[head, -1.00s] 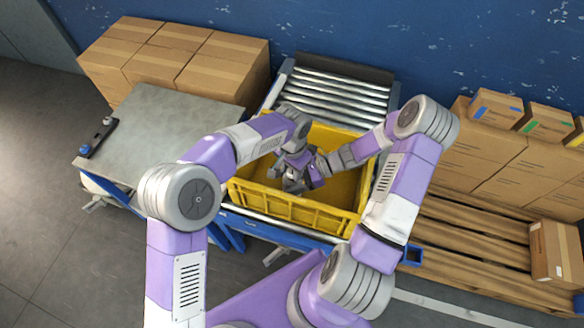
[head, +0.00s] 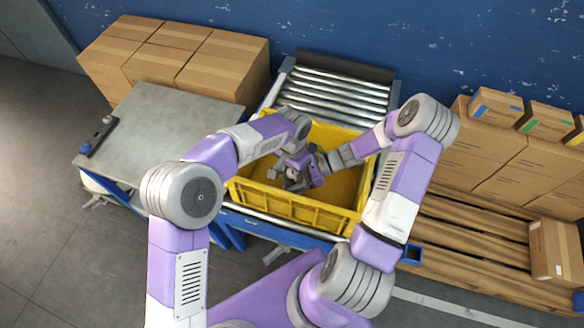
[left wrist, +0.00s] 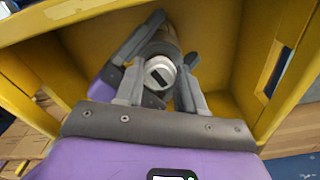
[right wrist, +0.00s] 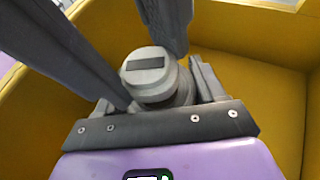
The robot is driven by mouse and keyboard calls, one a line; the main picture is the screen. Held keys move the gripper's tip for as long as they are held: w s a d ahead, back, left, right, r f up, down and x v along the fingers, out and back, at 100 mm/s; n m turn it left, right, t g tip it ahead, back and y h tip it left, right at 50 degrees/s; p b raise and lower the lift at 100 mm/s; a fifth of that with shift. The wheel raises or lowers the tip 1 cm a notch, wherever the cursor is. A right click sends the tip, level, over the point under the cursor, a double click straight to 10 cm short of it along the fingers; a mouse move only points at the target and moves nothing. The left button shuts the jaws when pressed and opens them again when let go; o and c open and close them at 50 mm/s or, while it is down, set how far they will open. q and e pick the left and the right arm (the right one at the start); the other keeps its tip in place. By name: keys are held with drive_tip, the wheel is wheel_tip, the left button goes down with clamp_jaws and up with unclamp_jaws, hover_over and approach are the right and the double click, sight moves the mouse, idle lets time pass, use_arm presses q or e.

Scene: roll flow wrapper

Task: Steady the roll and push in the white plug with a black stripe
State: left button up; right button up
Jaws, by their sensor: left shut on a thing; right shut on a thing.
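My left gripper (left wrist: 158,85) is shut on the white plug (left wrist: 165,68), which has a black stripe on its end. The plug also shows in the right wrist view (right wrist: 148,84), stripe towards the camera. The roll (left wrist: 165,40) shows as a tan-grey cylinder behind the plug in the left wrist view. My right gripper (right wrist: 168,92) is shut on the roll, just beside the plug. Plug and roll appear in line and touching; how deep the plug sits cannot be told. In the head view the two grippers meet inside the yellow crate and hide both.
The yellow crate (head: 285,205) has raised walls close around both grippers. It stands on a roller conveyor (head: 335,95). A grey table (head: 160,135) is at left, with a small black and blue item (head: 98,137). Cardboard boxes (head: 180,60) stand behind; a wooden pallet (head: 480,235) is at right.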

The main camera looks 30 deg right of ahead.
idle(0.4)
use_arm(q)
drive_tip(key=shift+r, duration=2.5)
use_arm(e)
drive_tip(key=o, duration=1.4)
use_arm(q)
wheel_tip(320, 180, up, 3)
drive_tip(key=p, duration=0.2)
drive_tip(key=shift+f+p, duration=0.2)
drive_tip(key=shift+p, duration=0.1)
use_arm(e)
drive_tip(key=v, duration=1.2)
